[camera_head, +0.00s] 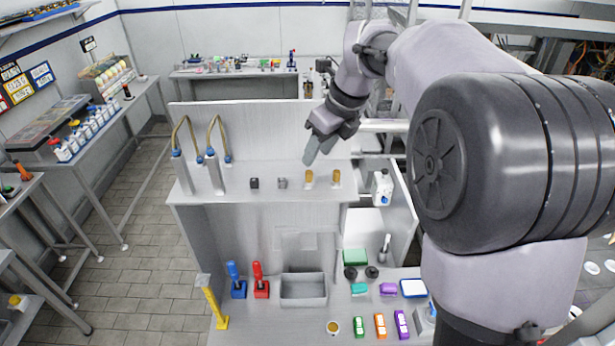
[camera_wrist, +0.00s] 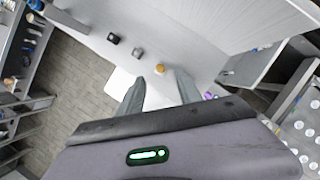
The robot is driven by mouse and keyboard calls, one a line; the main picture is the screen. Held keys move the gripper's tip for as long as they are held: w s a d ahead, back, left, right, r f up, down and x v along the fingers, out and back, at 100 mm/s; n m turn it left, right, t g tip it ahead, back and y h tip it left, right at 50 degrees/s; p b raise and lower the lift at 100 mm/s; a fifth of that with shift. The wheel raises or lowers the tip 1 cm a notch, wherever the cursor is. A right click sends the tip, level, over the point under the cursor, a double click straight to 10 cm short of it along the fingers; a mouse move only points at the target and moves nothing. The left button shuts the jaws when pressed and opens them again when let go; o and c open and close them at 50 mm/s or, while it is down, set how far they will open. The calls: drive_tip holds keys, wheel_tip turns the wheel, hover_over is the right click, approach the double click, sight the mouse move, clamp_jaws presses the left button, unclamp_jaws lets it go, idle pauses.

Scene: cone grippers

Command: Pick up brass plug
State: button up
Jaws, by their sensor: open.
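Two small brass plugs stand upright on the raised white shelf in the head view, a left one (camera_head: 309,177) and a right one (camera_head: 336,177). One brass plug (camera_wrist: 160,69) shows in the wrist view, just beyond the gap between my fingertips. The other is not seen there and may be behind the right finger. My gripper (camera_head: 311,158) is just above and behind the left plug in the head picture. In the wrist view my gripper (camera_wrist: 158,82) is open, with nothing between its fingers.
A black cube (camera_head: 254,183) and a grey cube (camera_head: 282,183) stand left of the plugs. Two bent brass-coloured pipes (camera_head: 215,135) rise at the shelf's left. A white bottle (camera_head: 382,188) stands at the right. An upright back panel (camera_head: 250,130) bounds the shelf.

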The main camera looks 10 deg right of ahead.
sight(310, 171)
drive_tip(key=shift+x, duration=1.05)
drive_tip(key=p+x, duration=0.1)
drive_tip(key=x, duration=0.3)
drive_tip(key=shift+f, duration=0.25)
drive_tip(key=shift+w+f, duration=0.15)
drive_tip(key=shift+f, duration=0.15)
drive_tip(key=shift+a+r, duration=0.1)
drive_tip(key=shift+s, duration=0.25)
drive_tip(key=c, duration=0.4)
drive_tip(key=shift+w, duration=0.1)
clamp_jaws()
